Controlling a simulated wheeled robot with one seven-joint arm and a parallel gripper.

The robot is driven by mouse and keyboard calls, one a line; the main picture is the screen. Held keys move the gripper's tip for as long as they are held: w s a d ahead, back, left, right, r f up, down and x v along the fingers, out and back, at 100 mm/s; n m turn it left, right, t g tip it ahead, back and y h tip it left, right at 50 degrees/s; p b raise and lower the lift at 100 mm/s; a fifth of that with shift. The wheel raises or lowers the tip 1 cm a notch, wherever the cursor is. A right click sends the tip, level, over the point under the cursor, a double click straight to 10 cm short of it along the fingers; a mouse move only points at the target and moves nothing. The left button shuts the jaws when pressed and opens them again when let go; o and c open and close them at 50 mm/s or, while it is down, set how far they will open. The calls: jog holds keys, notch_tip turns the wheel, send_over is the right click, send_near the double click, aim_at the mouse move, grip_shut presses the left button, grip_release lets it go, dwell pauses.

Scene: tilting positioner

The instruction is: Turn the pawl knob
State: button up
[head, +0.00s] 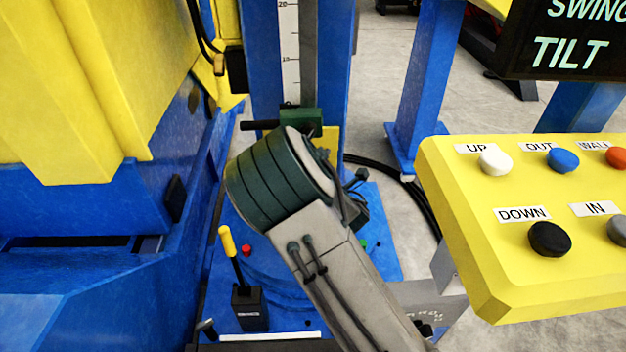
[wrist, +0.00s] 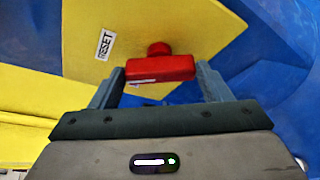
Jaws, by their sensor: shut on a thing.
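In the wrist view a red knob with a bar-shaped grip (wrist: 160,68) stands out from a yellow plate (wrist: 85,45). A white label reading RESET (wrist: 105,46) is on the plate to its left. No label with the word pawl is legible. My gripper (wrist: 160,77) has one finger at each end of the red bar and is shut on it. The bar lies nearly level across the picture, slightly tilted. In the head view my own arm hides the gripper and the knob.
In the head view a yellow button panel (head: 500,290) stands close on the right, below a dark screen (head: 570,45). A lever with a yellow grip (head: 226,243) rises at lower left. A blue column with a scale (head: 290,50) stands behind my arm. Big yellow and blue machinery (head: 80,90) fills the left.

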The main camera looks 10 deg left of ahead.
jog(key=shift+f+m+y+b, duration=0.2)
jog(key=shift+m+y+b, duration=0.4)
jog(key=shift+m+b, duration=0.6)
jog(key=shift+b, duration=0.3)
jog(key=o, duration=1)
jog(key=p+v, duration=0.5)
jog(key=v, duration=0.9)
jog(key=shift+f, duration=0.15)
